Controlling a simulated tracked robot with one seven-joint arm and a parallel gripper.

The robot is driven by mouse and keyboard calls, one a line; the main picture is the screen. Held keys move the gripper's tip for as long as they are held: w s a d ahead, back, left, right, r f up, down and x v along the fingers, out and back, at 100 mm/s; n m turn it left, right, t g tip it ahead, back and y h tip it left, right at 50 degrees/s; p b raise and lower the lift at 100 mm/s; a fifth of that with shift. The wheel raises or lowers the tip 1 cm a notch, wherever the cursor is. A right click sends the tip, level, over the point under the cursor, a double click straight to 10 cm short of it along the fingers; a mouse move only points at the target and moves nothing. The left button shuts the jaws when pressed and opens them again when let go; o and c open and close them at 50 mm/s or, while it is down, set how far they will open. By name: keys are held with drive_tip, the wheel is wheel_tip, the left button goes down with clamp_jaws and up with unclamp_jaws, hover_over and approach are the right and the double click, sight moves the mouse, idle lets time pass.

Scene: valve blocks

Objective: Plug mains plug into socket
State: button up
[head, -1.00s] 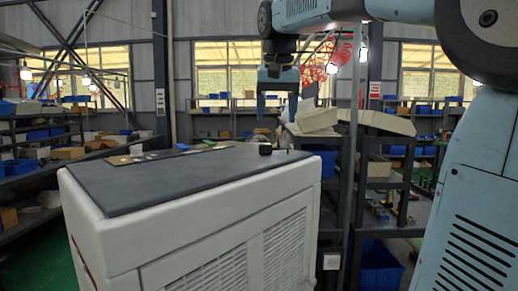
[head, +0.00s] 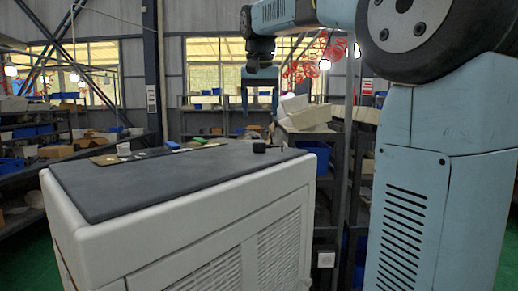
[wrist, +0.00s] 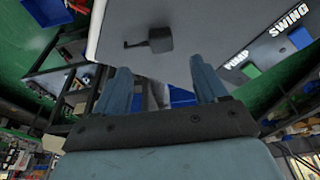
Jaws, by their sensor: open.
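A small black block, which looks like the mains plug (head: 259,146), lies on the dark top of a white cabinet near its far right corner. In the wrist view the plug (wrist: 160,40) shows a thin dark part pointing left. My gripper (head: 260,108) is open and empty, pointing down, above the plug in the head picture. In the wrist view the plug appears beyond the gap between the gripper's fingertips (wrist: 160,66), apart from them. A small white plate, probably the socket (head: 326,260), sits low on a post right of the cabinet; its holes are too small to make out.
The white cabinet (head: 200,240) fills the front left. A panel marked PUMP and SWING (wrist: 265,55), with blue and green patches, lies on its top. Shelving and pale boxes (head: 306,113) stand behind. The cabinet's dark top (head: 150,185) is mostly clear.

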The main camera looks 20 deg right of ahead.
hover_over(259, 142)
drive_tip(key=s, duration=0.2)
drive_tip(key=shift+w+a+f, duration=0.1)
drive_tip(key=shift+a+f, duration=0.05)
drive_tip(key=shift+f, duration=2.25)
drive_tip(key=shift+f, duration=0.1)
drive_tip(key=shift+a+x, duration=0.2)
drive_tip(key=shift+x, duration=2.3)
drive_tip(key=shift+w+d, duration=0.15)
drive_tip(key=shift+w, duration=0.05)
drive_tip(key=c, duration=1.1)
